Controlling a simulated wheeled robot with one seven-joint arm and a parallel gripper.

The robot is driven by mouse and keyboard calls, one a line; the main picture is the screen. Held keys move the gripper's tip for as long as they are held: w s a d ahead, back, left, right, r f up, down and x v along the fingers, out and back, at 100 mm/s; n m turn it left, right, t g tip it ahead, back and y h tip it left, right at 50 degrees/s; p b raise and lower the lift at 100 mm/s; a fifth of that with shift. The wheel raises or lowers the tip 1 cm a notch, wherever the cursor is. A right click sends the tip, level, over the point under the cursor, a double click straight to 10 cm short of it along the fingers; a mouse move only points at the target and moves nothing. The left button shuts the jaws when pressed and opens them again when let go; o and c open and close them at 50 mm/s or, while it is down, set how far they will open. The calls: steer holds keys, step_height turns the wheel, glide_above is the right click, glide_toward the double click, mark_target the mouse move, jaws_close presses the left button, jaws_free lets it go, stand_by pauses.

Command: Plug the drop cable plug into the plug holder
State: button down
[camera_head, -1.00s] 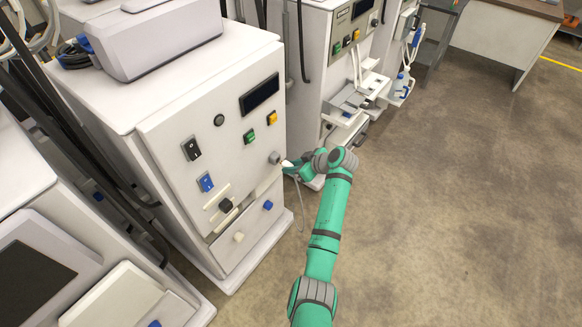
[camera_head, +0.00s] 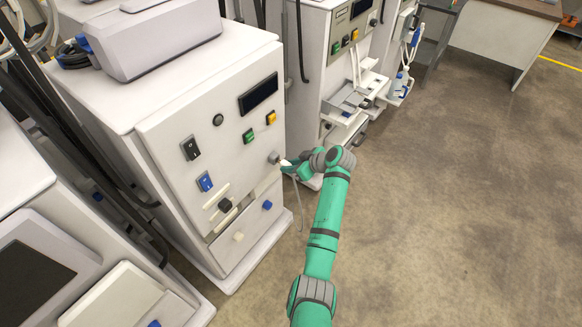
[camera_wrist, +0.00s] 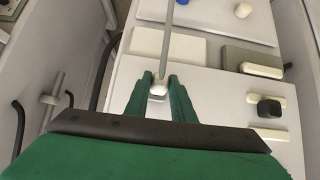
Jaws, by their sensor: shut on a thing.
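A white drop cable plug (camera_wrist: 158,87) sits between the fingertips of my gripper (camera_wrist: 159,92), which is shut on it. Its grey cable (camera_wrist: 166,40) runs away to the top of the wrist view. In the head view the cable (camera_head: 299,205) hangs below my gripper (camera_head: 290,166). A grey round fitting (camera_head: 273,157), which looks like the plug holder, sticks out from the machine's front panel. The plug's white end (camera_head: 285,163) is close beside it. I cannot tell whether they touch or whether the plug is in it.
The white machine (camera_head: 160,170) bears a black knob (camera_head: 225,205), a blue knob (camera_head: 267,205) and coloured switches. A second machine (camera_head: 310,60) stands behind it, with a tray (camera_head: 352,103) sticking out. The floor (camera_head: 450,210) on the right is clear.

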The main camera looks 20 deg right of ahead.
steer(key=shift+w+a, duration=0.3)
steer(key=shift+w+a, duration=0.45)
steer(key=shift+w, duration=0.15)
steer(key=c, duration=1.4)
jaws_free()
steer(key=shift+c, duration=0.2)
steer(key=v, duration=1)
steer(key=shift+s+r, duration=0.25)
steer(key=shift+d, duration=0.15)
